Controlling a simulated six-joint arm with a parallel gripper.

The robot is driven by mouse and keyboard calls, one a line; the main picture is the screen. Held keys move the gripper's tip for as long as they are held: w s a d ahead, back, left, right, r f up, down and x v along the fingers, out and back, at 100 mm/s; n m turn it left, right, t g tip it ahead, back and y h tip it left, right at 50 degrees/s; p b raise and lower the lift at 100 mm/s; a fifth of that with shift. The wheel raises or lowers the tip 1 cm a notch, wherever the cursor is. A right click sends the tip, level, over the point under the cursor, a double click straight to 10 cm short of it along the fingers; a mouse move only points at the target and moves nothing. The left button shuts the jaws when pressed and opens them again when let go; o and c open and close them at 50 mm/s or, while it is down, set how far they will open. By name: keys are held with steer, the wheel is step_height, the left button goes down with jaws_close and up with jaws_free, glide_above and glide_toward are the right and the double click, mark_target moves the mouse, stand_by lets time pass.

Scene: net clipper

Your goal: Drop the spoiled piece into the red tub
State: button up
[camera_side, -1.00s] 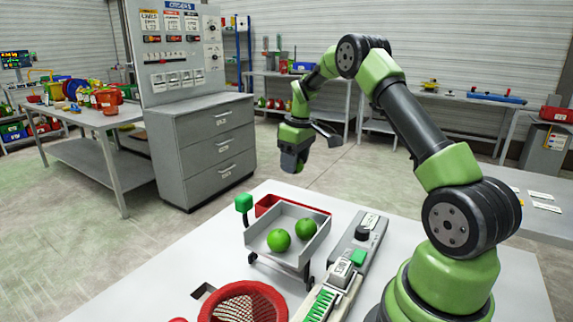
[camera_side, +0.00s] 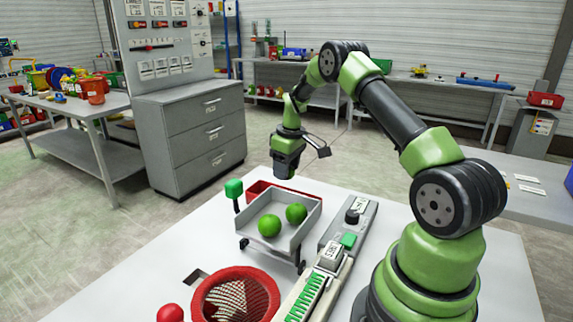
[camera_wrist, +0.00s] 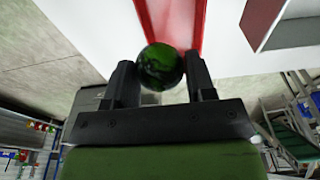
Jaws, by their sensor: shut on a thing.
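My gripper (camera_wrist: 160,82) is shut on a dark, blotched green ball, the spoiled piece (camera_wrist: 160,66), held between its two black fingers in the wrist view. The red tub (camera_wrist: 172,22) lies just beyond the ball there, its red walls showing. In the side view my gripper (camera_side: 285,173) hangs above the back of the table, close to the red tub (camera_side: 262,188). The tub is partly hidden behind the grey tray. The held piece cannot be made out in the side view.
A grey tilted tray (camera_side: 266,243) with two bright green balls (camera_side: 269,225) stands in front of the tub. A green-topped post (camera_side: 234,188) is at its left. A red net basket (camera_side: 235,298) and a control strip (camera_side: 325,262) are nearer the front.

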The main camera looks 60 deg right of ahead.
mark_target(291, 166)
steer(key=o, duration=1)
steer(key=r, duration=0.3)
steer(key=s+r, duration=0.1)
steer(key=r, duration=0.6)
steer(key=shift+s, duration=0.15)
steer(key=s+a+r+m+t, duration=0.2)
steer(key=s+a+r+t, duration=0.15)
steer(key=a+r, duration=1)
steer(key=s+a+f+m+t+y, duration=0.1)
steer(key=s+a+m+t+y, duration=0.1)
steer(key=s+a, duration=1.1)
steer(key=s, duration=0.2)
steer(key=shift+s+f, duration=0.4)
